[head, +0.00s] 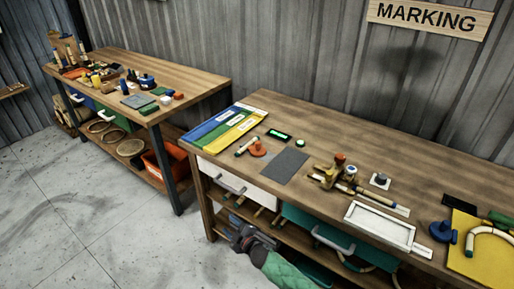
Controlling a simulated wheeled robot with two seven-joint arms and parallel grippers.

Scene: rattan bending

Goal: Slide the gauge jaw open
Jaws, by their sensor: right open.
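A small brass-coloured device (331,175) with a red knob and a pale knob stands on the marking bench (350,148), with pale rods (375,194) beside it. It may be the gauge; its jaw is too small to make out. My right gripper (240,234) is dark, on a green arm, in front of the bench's front edge and below its top. It is open, touches nothing on the bench top and is well to the left of the brass device. My left gripper is out of view.
A white tray (379,226) lies at the bench's front edge, with a blue knobbed piece (443,231) to its right. A grey mat (284,166) and coloured folders (226,127) lie left. A white drawer (238,184) and a teal drawer (316,231) sit under the top.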

